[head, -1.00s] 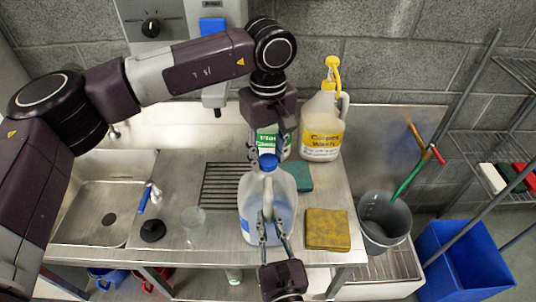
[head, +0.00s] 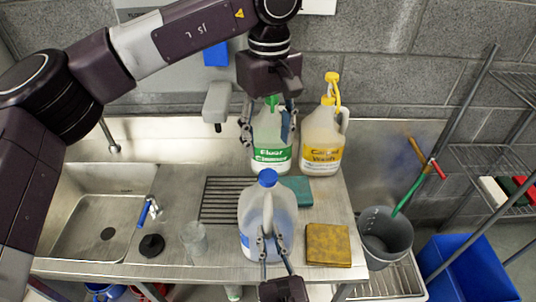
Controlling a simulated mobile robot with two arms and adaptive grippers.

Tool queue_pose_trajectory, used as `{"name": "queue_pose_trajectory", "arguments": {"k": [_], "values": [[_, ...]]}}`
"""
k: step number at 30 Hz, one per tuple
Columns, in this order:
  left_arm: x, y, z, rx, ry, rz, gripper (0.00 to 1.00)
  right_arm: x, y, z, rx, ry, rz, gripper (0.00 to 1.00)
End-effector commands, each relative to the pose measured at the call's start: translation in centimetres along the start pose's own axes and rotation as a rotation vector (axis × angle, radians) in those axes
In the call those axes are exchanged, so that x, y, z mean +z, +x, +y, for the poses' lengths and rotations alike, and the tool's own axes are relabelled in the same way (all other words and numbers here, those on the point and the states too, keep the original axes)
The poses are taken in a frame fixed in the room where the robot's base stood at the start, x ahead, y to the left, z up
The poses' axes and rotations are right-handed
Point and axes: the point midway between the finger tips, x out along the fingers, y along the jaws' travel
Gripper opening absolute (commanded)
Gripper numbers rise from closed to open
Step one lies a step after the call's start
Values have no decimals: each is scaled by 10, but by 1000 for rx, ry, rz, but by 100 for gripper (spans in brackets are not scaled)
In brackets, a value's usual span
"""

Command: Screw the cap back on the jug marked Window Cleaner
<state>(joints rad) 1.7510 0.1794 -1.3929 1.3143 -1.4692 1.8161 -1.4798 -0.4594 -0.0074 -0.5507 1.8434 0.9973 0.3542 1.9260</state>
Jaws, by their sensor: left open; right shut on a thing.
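A translucent jug (head: 252,211) with bluish contents stands upright at the front middle of the steel counter, and a blue cap (head: 267,177) sits on its neck. Its label is mostly turned away and I cannot read it. My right gripper (head: 270,240) is shut on the jug at its handle side, low on the near face. My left gripper (head: 267,122) is open and empty, above and behind the blue cap and apart from it. Its fingers overlap the top of a green-labelled Floor Cleaner jug (head: 271,155); whether they touch it I cannot tell.
A yellow-topped Carpet Wash jug (head: 322,140) stands at the back right. A teal pad (head: 298,190), yellow sponge (head: 328,244), clear cup (head: 194,237) and black round piece (head: 151,245) lie around. The sink (head: 100,210) is left; a grey bucket (head: 385,235) is right.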

Motion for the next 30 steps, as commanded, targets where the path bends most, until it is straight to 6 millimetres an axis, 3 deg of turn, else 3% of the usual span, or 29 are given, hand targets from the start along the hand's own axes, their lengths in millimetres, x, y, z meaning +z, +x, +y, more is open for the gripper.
{"name": "queue_pose_trajectory", "arguments": {"k": [6,14,15,20,30], "values": [[0,-19,0,0,0,-1,51,0,0,0,0,0,1,0],[0,-20,0,0,0,-1,51,0,0,0,0,0,1,0],[0,-20,0,0,0,-1,51,0,0,0,0,0,1,16],[0,-20,0,0,0,-1,51,0,0,0,0,0,1,34],[0,-20,0,0,0,-1,51,0,-3,0,1,-1,1,36]]}}
